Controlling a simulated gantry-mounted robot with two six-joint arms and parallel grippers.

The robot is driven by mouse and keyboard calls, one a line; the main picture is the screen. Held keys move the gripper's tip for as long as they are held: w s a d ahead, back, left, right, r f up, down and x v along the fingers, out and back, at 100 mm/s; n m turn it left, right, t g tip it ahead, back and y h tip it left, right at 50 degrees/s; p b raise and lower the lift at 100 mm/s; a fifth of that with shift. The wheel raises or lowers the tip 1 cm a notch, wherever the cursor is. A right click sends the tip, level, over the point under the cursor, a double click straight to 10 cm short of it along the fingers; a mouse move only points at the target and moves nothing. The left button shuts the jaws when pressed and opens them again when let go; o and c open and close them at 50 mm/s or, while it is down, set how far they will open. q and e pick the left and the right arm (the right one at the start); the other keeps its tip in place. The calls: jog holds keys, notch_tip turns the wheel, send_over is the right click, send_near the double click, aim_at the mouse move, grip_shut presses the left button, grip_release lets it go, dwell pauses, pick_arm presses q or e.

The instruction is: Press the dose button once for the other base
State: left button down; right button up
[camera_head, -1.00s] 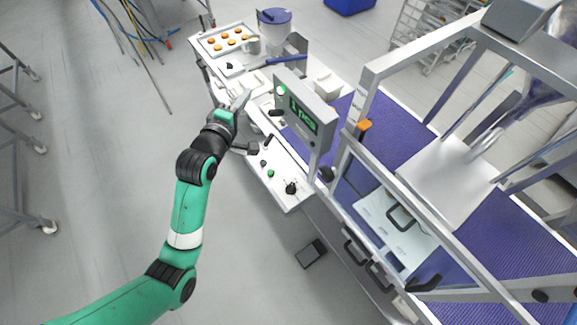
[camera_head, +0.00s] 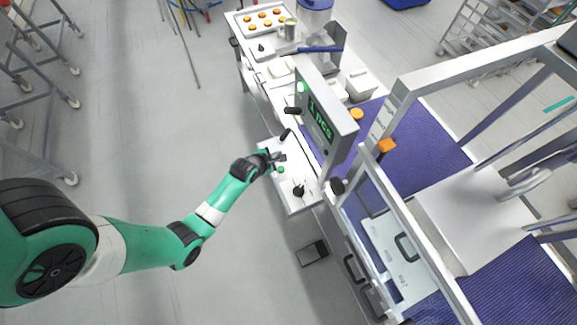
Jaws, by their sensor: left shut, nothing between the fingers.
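My left gripper (camera_head: 277,158) is shut and empty, at the white control panel (camera_head: 306,208) on the front of the machine. A small green button (camera_head: 280,170) is on this panel, just below the fingertips in the picture; I cannot tell whether they touch it. A black knob (camera_head: 299,191) is on the same panel, nearer the bottom. A grey display box (camera_head: 345,130) with green lit text stands behind the panel. A round orange-brown base (camera_head: 357,114) lies on the purple belt (camera_head: 420,125) beyond the display. My right gripper is not in view.
A tray (camera_head: 235,22) with several small round bases stands at the far end of the counter. White tubs (camera_head: 360,83) sit behind the display. A metal guard frame (camera_head: 400,100) spans the belt at right. A dark pedal (camera_head: 313,253) lies on the floor.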

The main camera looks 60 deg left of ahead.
pick_arm(q)
jog(key=shift+s, duration=0.1)
jog(key=b, duration=0.7)
send_over(279, 170)
notch_tip(279, 170, down, 8)
jog(key=shift+r, duration=0.2)
jog(key=shift+f+b, duration=0.55)
jog(key=shift+b, duration=0.05)
dwell(1.1)
jog(key=shift+f+b, duration=0.35)
jog(key=shift+f, duration=0.1)
jog(key=shift+f+b, duration=0.45)
jog(key=shift+f, duration=0.1)
dwell(0.5)
jog(key=shift+s+r+p, duration=0.1)
jog(key=shift+r+p, duration=0.9)
